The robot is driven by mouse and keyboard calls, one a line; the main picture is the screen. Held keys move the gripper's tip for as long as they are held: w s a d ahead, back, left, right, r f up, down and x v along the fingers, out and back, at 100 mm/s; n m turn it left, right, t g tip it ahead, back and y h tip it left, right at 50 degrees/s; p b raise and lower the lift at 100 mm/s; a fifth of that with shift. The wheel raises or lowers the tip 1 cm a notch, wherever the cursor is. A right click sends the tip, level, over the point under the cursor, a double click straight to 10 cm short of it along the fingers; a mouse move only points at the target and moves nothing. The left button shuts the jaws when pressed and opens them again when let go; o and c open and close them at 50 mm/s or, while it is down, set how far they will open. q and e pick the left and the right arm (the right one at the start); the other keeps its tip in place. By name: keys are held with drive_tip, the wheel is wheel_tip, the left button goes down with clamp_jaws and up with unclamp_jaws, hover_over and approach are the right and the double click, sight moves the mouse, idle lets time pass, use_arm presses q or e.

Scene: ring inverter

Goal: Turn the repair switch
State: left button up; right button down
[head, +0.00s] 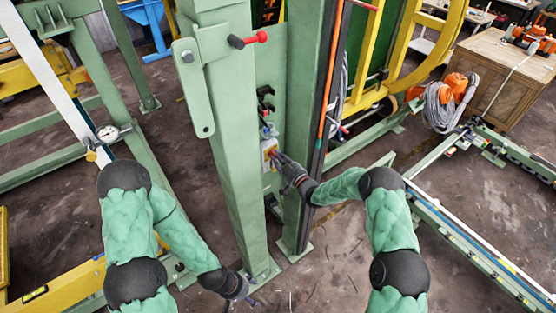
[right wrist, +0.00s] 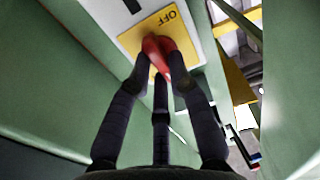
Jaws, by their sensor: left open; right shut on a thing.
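The repair switch is a red knob (right wrist: 158,50) on a yellow plate (right wrist: 130,38) marked OFF, seen close in the right wrist view. In the head view the switch box (head: 268,154) is small, on the green machine between two columns. My right gripper (right wrist: 158,78) is shut on the red knob, with its dark fingers around it; the fingers cover part of the knob. In the head view my right gripper (head: 280,159) reaches the switch box from the right. My left gripper (head: 250,291) is open, low near the foot of the left green column, away from the switch.
Green columns (head: 235,150) stand on both sides of the switch, leaving a narrow gap. A lever with a red knob (head: 257,38) sticks out above. A dial gauge (head: 107,133) is at the left. A wooden crate (head: 500,75) stands at the back right. Bare floor (head: 340,255) lies between my arms.

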drive_tip(key=shift+s+a+f+n+b, duration=0.15)
drive_tip(key=shift+n+b, duration=2.8)
drive_tip(key=shift+b, duration=2.05)
drive_tip(key=shift+a+r+n+b, duration=0.1)
drive_tip(key=shift+n+b, duration=2.8)
drive_tip(key=shift+b, duration=2.15)
drive_tip(key=shift+s+a+f+n+b, duration=0.15)
drive_tip(key=shift+n+b, duration=2.8)
drive_tip(key=shift+b, duration=2.05)
drive_tip(key=c, duration=1.1)
unclamp_jaws()
drive_tip(key=shift+r, duration=0.1)
drive_tip(key=shift+c, duration=0.2)
drive_tip(key=v, duration=1.2)
